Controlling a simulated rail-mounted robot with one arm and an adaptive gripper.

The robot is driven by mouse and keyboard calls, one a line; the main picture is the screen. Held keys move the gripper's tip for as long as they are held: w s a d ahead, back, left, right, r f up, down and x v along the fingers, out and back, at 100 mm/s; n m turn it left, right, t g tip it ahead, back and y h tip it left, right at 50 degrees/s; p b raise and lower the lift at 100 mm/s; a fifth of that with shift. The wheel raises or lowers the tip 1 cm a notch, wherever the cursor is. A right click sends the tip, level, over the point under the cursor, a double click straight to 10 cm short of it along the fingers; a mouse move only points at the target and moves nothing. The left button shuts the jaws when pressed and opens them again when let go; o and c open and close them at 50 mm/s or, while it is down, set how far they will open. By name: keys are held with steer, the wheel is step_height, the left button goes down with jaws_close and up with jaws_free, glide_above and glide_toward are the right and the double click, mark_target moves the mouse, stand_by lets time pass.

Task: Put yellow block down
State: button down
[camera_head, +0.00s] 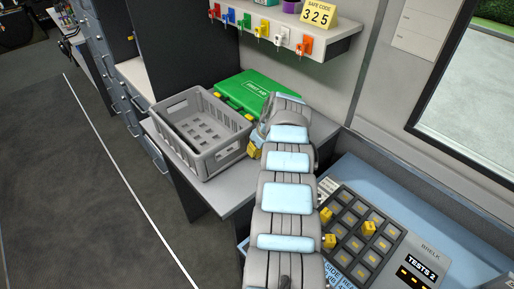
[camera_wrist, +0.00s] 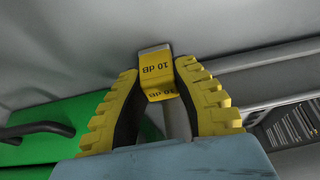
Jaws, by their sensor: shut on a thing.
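In the wrist view my gripper (camera_wrist: 158,90) has its yellow ribbed fingers shut on a yellow block (camera_wrist: 157,70) marked "10 dB". A small grey-metal edge shows at the block's top. In the head view my arm reaches over the grey desk (camera_head: 236,198), and its end is mostly hidden behind my own links. A bit of yellow (camera_head: 255,151) shows at the arm's left side near the crate; I cannot tell whether it is finger or block. Whether the held block touches any surface cannot be told.
A grey crate (camera_head: 222,160) stands on the desk left of my arm. A green first aid case (camera_head: 245,86) lies behind it. Keys hang under a shelf (camera_head: 340,42) above. At right, a slotted panel (camera_head: 350,215) holds several yellow blocks (camera_head: 368,228). The desk front is clear.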

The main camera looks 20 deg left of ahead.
steer(key=shift+s+d+r, duration=0.1)
steer(key=shift+s+r, duration=0.05)
steer(key=shift+r, duration=0.15)
step_height(320, 180, up, 6)
steer(key=shift+r+b, duration=0.2)
steer(key=shift+b, duration=0.6)
steer(key=shift+s+f, duration=0.3)
steer(key=shift+s, duration=0.05)
steer(key=s+b, duration=0.1)
steer(key=s, duration=0.2)
steer(key=shift+s+d, duration=0.15)
steer(key=shift+s, duration=0.05)
steer(key=s+d+r+p, duration=0.1)
steer(key=s+p, duration=0.1)
steer(key=s, duration=0.5)
steer(key=shift+r, duration=0.25)
steer(key=shift+s+p, duration=0.15)
steer(key=shift+p, duration=0.6)
